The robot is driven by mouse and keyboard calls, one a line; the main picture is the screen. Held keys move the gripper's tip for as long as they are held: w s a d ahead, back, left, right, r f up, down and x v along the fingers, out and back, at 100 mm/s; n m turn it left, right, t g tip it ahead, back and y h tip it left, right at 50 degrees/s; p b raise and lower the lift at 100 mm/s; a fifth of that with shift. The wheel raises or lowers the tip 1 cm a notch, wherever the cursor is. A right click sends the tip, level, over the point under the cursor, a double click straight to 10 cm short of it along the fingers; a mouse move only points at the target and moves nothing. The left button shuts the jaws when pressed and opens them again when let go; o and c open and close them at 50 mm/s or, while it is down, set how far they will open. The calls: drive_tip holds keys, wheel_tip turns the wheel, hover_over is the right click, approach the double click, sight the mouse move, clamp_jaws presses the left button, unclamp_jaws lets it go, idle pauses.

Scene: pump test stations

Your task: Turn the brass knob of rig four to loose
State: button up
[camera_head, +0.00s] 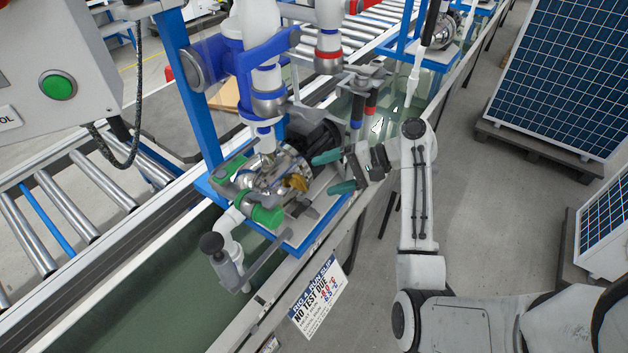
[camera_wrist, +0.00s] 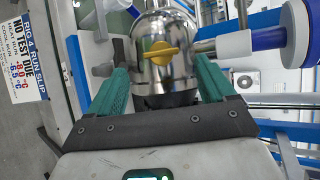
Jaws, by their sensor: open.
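The brass knob (camera_wrist: 160,52) is a yellow winged handle on the front of a shiny metal pump body (camera_wrist: 165,72). In the wrist view its wing lies roughly level across the picture. It also shows small in the head view (camera_head: 297,182), on the pump on a blue stand. My gripper (camera_head: 334,172) is open and empty, to the right of the pump in the head view. In the wrist view its teal fingers (camera_wrist: 158,85) stand apart to the left and right, with the knob beyond them and between. No contact with the knob shows.
A sign reading rig 4 (camera_head: 318,296) hangs on the bench edge; it also shows in the wrist view (camera_wrist: 22,55). Green-handled fittings (camera_head: 262,212) and blue-and-white pipes (camera_head: 268,80) crowd the pump. Solar panels (camera_head: 565,70) stand right. Floor between is clear.

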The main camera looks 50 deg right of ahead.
drive_tip(key=shift+v, duration=2.25)
drive_tip(key=shift+a, duration=0.1)
drive_tip(key=s+a+f+n+g+h, duration=0.1)
drive_tip(key=s+a+f+n+g, duration=0.2)
drive_tip(key=a+f, duration=0.35)
drive_tip(key=s+a+f+n+g+h, duration=0.2)
drive_tip(key=s+a+f+g, duration=0.1)
drive_tip(key=a+f, duration=0.35)
drive_tip(key=s+a+f+n+g+h, duration=0.1)
drive_tip(key=s+a+n+g+h, duration=0.2)
drive_tip(key=s+a+n, duration=0.5)
drive_tip(key=s+h, duration=0.1)
drive_tip(key=s, duration=0.2)
drive_tip(key=shift+s+h, duration=0.35)
drive_tip(key=shift+h, duration=0.05)
